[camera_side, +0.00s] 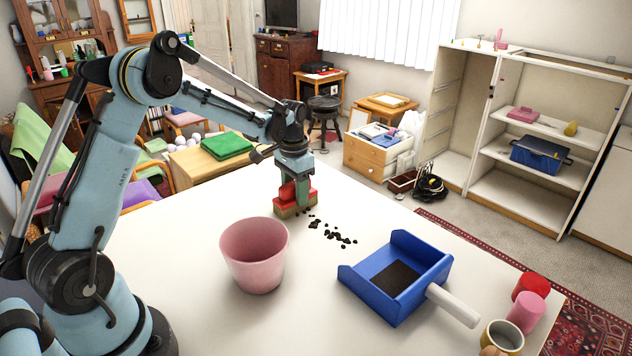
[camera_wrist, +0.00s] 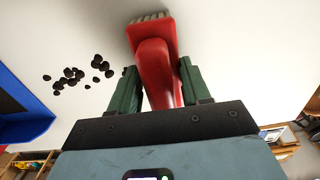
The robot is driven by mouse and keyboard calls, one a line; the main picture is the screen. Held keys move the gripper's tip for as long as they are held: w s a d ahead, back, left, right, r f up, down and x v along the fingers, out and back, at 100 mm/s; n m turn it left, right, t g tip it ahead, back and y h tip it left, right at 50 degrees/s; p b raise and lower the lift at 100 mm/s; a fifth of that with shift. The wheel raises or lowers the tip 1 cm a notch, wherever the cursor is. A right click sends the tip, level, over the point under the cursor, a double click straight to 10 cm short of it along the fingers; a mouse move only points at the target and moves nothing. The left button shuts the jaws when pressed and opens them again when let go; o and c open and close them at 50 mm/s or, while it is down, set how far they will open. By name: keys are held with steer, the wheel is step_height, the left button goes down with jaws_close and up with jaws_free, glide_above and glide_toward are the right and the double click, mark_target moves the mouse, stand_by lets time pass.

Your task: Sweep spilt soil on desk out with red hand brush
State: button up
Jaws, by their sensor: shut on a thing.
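My gripper (camera_side: 296,186) is shut on the red hand brush (camera_side: 292,203). In the side view the brush is at the far part of the white desk, its pale bristles down at the desk top. In the wrist view the red brush (camera_wrist: 157,66) sits between my green fingers (camera_wrist: 158,88). The spilt soil (camera_side: 332,232) lies as scattered dark crumbs just right of the brush. It also shows left of the brush in the wrist view (camera_wrist: 75,74). A blue dustpan (camera_side: 432,262) with a white handle stands right of the crumbs, with a dark patch of soil inside.
A pink bucket (camera_side: 254,257) stands on the desk (camera_side: 210,320) left of the dustpan, near the crumbs. A red cup (camera_side: 530,285), a pink cup (camera_side: 526,312) and a mug (camera_side: 502,338) are at the right corner. The desk between bucket and dustpan is clear.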

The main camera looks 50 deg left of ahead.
steer(key=d, duration=0.4)
steer(key=shift+f, duration=0.1)
steer(key=shift+d, duration=8.35)
step_height(320, 180, up, 8)
steer(key=shift+a, duration=0.1)
steer(key=s+a+r+n, duration=0.1)
steer(key=s+a+n, duration=0.2)
steer(key=s+a, duration=0.5)
steer(key=s+a+n, duration=0.3)
steer(key=a, duration=0.9)
steer(key=s+a+r+n, duration=0.1)
steer(key=s+a+n, duration=0.2)
steer(key=s+a, duration=0.5)
steer(key=shift+w+a+f, duration=0.3)
steer(key=shift+w+f, duration=0.1)
steer(key=shift+f, duration=1.2)
steer(key=shift+w+a+f, duration=0.35)
steer(key=shift+w+f, duration=0.05)
steer(key=shift+f, duration=1.25)
steer(key=shift+w+a+f, duration=0.3)
steer(key=shift+w+f, duration=0.1)
steer(key=shift+f, duration=1.2)
steer(key=shift+f, duration=0.1)
